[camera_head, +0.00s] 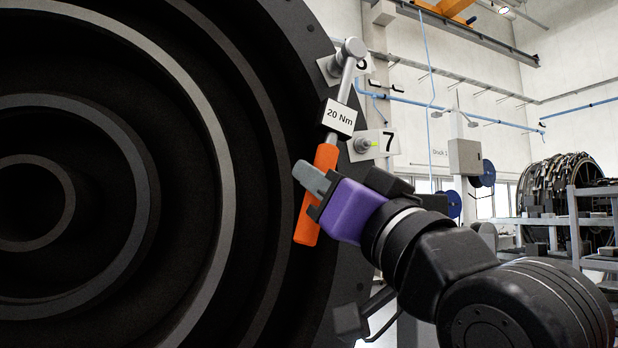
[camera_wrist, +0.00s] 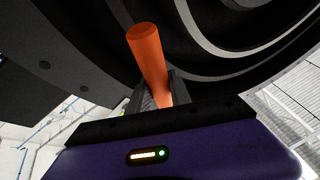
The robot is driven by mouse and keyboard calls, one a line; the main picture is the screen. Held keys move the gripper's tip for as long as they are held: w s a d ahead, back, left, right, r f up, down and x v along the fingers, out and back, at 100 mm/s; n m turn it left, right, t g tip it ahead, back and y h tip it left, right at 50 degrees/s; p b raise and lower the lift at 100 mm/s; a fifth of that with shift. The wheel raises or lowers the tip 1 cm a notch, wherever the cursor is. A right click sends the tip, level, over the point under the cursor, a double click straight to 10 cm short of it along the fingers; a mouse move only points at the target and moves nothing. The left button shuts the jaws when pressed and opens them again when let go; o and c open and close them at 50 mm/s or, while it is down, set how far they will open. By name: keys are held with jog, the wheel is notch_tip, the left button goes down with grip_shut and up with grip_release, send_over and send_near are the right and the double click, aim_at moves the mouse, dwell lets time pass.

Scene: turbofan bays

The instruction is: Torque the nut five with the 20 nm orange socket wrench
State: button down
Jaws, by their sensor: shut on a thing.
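The orange socket wrench (camera_head: 325,160) has an orange handle, a grey shaft and a white tag reading "20 Nm". My gripper (camera_head: 312,182) is shut on its orange handle; the handle also shows between the fingers in the wrist view (camera_wrist: 147,55). The wrench is tilted, with its round head (camera_head: 353,48) at the top. The head is over the nut spot beside a partly hidden number plate (camera_head: 364,65), whose digit looks like 5. The head hides the nut, so I cannot tell how it is seated. Below, the plate marked 7 (camera_head: 388,143) has a nut (camera_head: 363,145) beside it.
The large dark turbofan ring (camera_head: 240,90) fills the left, close behind the wrench and my gripper. A grey box (camera_head: 465,157) and blue hose reels (camera_head: 483,174) stand behind. Another engine (camera_head: 565,185) and grey railings are at the far right.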

jog(key=w+d+n+g+y, duration=0.2)
jog(key=d+n, duration=0.4)
jog(key=shift+d+f+y+b, duration=0.3)
jog(key=shift+d+b, duration=0.05)
jog(key=shift+b, duration=0.1)
dwell(0.6)
jog(key=shift+d, duration=0.1)
dwell(0.5)
jog(key=shift+s, duration=0.1)
jog(key=shift+s+a+m+h+p, duration=0.2)
jog(key=shift+a+m, duration=0.15)
jog(key=shift+a, duration=0.15)
jog(key=shift+s+a+m+h+p, duration=0.1)
jog(key=shift+a+m+h, duration=0.1)
jog(key=shift+a+m, duration=0.25)
jog(key=shift+a, duration=0.1)
jog(key=shift+s+a+m+t+h+p, duration=0.2)
jog(key=shift+a+m+t, duration=0.1)
jog(key=shift+a+m, duration=0.2)
jog(key=shift+s+a+m+t+h+p, duration=0.15)
jog(key=shift+a+m+t, duration=0.15)
jog(key=shift+a+m, duration=0.15)
jog(key=shift+a+r, duration=0.1)
jog(key=shift+a, duration=0.1)
